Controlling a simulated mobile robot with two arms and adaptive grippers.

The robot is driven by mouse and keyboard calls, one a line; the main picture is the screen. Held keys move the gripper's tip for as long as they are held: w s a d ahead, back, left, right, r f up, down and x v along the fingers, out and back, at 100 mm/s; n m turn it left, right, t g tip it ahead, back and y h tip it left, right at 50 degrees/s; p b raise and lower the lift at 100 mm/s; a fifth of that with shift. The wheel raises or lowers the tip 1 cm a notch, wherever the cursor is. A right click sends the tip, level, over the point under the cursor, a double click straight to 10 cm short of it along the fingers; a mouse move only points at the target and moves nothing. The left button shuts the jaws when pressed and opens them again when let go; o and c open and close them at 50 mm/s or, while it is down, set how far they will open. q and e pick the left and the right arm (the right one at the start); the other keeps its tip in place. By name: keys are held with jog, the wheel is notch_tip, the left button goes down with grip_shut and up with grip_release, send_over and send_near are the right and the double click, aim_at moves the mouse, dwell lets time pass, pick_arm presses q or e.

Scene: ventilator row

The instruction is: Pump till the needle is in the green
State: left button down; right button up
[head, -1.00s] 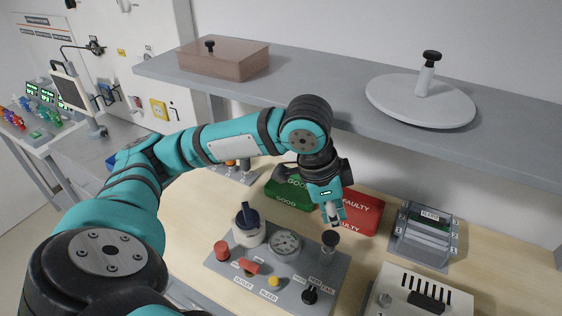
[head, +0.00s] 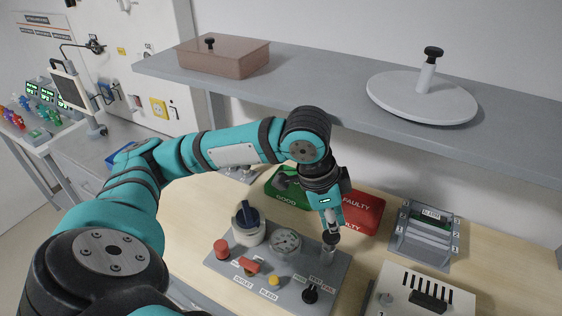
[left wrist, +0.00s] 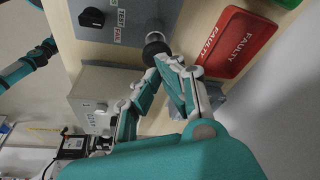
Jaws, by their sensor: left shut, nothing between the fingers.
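The grey pump panel (head: 225,262) lies on the wooden bench. It carries a round gauge (head: 286,241); its needle is too small to read. At its right end stands the pump, a grey cylinder (head: 328,255) with a dark knob (head: 330,238) on top. The knob also shows in the left wrist view (left wrist: 154,45). My left gripper (head: 331,229) is shut and empty, pointing down, with its fingertips at the top of the knob. I cannot tell if they touch. My right gripper is not in view.
The panel also has a red knob (head: 221,249), a red lever (head: 250,265), a yellow button (head: 274,281) and a black selector (head: 310,295). A green bin (head: 285,200) and red bin (head: 368,213) stand behind. A grey shelf (head: 330,95) hangs above.

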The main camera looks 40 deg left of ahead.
aim_at(330, 235)
pick_arm(q)
jog(key=shift+f, duration=0.4)
dwell(0.5)
jog(key=shift+f+b, duration=0.3)
jog(key=shift+f, duration=0.05)
jog(key=shift+f, duration=1.4)
jog(key=shift+r+p, duration=1.5)
jog(key=shift+p, duration=0.2)
jog(key=shift+f, duration=0.15)
